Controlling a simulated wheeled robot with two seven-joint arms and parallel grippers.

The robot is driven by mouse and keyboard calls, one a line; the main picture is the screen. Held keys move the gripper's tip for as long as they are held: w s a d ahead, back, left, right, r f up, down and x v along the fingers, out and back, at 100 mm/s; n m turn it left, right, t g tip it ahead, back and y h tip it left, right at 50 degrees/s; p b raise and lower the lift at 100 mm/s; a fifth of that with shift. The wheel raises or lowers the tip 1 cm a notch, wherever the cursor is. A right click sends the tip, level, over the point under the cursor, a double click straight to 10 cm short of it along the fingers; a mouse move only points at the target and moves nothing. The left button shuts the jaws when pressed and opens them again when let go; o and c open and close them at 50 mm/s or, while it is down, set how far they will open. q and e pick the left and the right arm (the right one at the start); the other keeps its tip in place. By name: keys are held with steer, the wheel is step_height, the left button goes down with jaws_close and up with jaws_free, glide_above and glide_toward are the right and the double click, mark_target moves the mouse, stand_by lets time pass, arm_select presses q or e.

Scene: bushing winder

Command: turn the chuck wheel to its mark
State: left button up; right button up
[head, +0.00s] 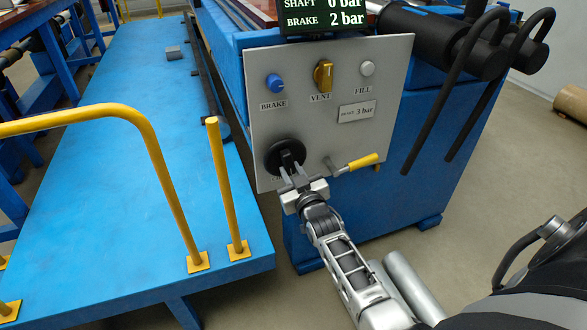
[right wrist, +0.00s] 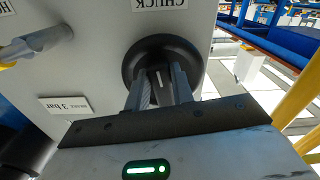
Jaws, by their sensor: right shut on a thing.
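The chuck wheel (head: 275,155) is a black round handwheel low on the left of the grey panel (head: 330,110). In the right wrist view the wheel (right wrist: 163,46) shows close up, with a short pale line on its hub between my fingers. My right gripper (head: 288,168) is at the wheel's front, its fingers shut on the wheel's middle grip; it also shows in the right wrist view (right wrist: 159,80). The fingers hide part of the hub. I cannot make out the panel's mark for the wheel. My left gripper is not in view.
A yellow-handled lever (head: 355,164) sticks out just right of the wheel. Above are a blue brake knob (head: 275,84), a yellow vent knob (head: 323,75) and a grey fill button (head: 367,69). A display (head: 325,16) reads brake 2 bar. Yellow rails (head: 226,185) stand left.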

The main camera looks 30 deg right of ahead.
steer(key=shift+a+m, duration=0.1)
steer(key=shift+m, duration=0.5)
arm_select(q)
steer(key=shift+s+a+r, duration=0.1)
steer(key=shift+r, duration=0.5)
arm_select(e)
steer(key=shift+f+m, duration=0.1)
steer(key=shift+m, duration=0.3)
arm_select(q)
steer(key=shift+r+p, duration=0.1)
steer(key=shift+p, duration=0.2)
arm_select(e)
steer(key=shift+a, duration=0.1)
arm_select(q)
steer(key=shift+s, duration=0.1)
arm_select(e)
steer(key=o, duration=1)
